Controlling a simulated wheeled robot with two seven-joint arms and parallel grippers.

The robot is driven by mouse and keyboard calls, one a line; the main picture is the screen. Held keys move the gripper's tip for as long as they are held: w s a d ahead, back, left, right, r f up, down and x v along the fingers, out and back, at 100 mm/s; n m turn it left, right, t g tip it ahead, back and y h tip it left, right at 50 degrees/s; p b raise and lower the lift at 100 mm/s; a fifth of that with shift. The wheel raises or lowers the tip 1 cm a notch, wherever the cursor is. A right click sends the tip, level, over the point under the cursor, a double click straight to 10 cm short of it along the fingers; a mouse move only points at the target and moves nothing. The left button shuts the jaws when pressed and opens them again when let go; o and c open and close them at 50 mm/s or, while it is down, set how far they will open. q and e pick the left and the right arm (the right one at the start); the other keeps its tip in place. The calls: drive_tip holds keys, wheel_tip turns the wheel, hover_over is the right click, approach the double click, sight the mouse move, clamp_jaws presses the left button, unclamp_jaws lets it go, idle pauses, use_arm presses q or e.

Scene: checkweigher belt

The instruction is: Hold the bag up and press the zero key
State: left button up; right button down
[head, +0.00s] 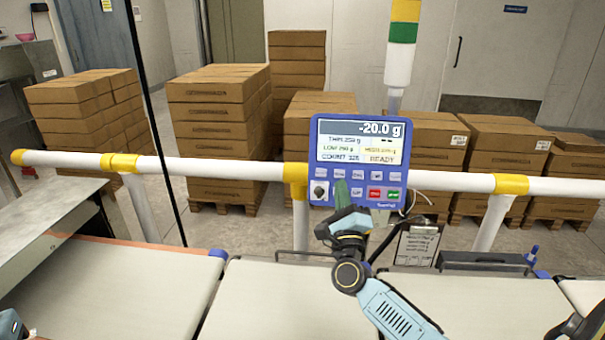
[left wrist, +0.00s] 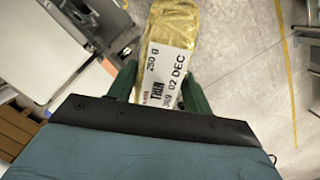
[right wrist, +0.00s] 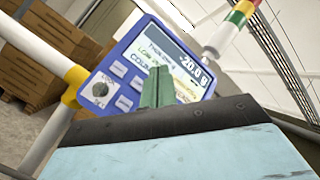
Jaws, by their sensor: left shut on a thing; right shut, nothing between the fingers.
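The gold bag (left wrist: 180,25) hangs in my left gripper (left wrist: 160,88), seen in the left wrist view. The blue weigher panel (head: 360,155) faces me above the rail and reads -20.0 g and READY. My right gripper (head: 342,190) is shut and empty, its green fingertips in front of the panel's lower keys. In the right wrist view the closed fingers (right wrist: 157,88) overlap the panel (right wrist: 125,75). I cannot tell whether they touch it or which key is zero.
A white rail (head: 230,170) with yellow joints crosses behind the belts (head: 265,300). A stack light (head: 402,40) stands behind the panel. A clipboard (head: 418,245) hangs to the right. Stacked cartons (head: 215,125) fill the back. The pale belts look bare.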

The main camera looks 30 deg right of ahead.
sight(339, 174)
drive_tip(key=w+d+f+b, duration=0.2)
drive_tip(key=w+d+b, duration=0.3)
drive_tip(key=w+b, duration=0.1)
drive_tip(key=shift+w+d+f, duration=0.15)
drive_tip(key=shift+w+f, duration=0.05)
drive_tip(key=shift+b, duration=0.35)
idle(1.8)
drive_tip(key=shift+w+d+f+b, duration=0.1)
drive_tip(key=shift+w+d+b, duration=0.2)
drive_tip(key=shift+w+d+f+b, duration=0.1)
drive_tip(key=shift+w+d+b, duration=0.15)
drive_tip(key=shift+b, duration=0.2)
idle(0.5)
idle(0.4)
drive_tip(key=shift+s+a+r+p, duration=0.2)
drive_tip(key=shift+s+a+p, duration=0.4)
drive_tip(key=shift+p, duration=0.15)
